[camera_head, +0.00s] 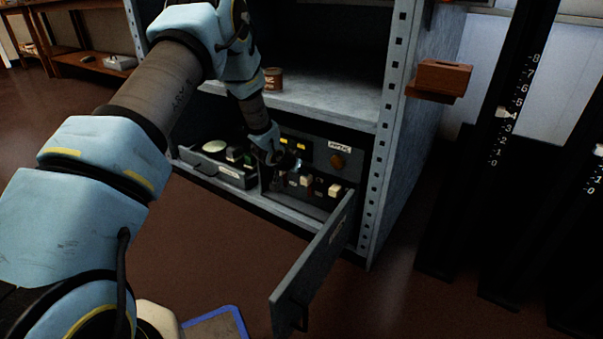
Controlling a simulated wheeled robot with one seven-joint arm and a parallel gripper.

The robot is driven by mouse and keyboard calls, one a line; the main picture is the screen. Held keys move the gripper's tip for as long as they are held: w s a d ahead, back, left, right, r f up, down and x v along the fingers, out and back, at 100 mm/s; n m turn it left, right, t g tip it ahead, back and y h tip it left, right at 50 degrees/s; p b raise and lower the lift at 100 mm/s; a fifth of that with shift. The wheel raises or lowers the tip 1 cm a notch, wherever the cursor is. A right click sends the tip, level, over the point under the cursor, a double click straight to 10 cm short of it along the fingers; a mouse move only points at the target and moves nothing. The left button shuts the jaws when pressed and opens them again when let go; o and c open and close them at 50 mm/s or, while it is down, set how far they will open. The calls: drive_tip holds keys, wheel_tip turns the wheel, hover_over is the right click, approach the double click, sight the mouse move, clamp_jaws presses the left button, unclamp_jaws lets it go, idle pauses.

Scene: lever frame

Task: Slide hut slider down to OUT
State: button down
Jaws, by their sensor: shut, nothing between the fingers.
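My arm reaches from the left into the lower bay of the grey metal cabinet. My gripper (277,158) is small and dark in this view, shut with nothing in it, close to a dark control panel (315,150). The panel has a white label (340,147) too small to read, yellow tags and a round brown knob (338,161). Below it stand several small blocks or handles, among them a pale one (335,189) and a reddish one (293,178). I cannot tell which part is the hut slider, nor whether my gripper touches anything. No OUT mark is readable.
A grey door or flap (313,262) stands open toward the front right of the bay. An open drawer (215,167) with small items is left of my gripper. Tall black scales (497,140) with numbers stand at the right. The brown floor in front is mostly clear.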

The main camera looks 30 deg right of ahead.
wheel_tip(320, 180, down, 7)
drive_tip(key=b, duration=0.1)
drive_tip(key=shift+r, duration=0.15)
drive_tip(key=shift+s+a, duration=0.1)
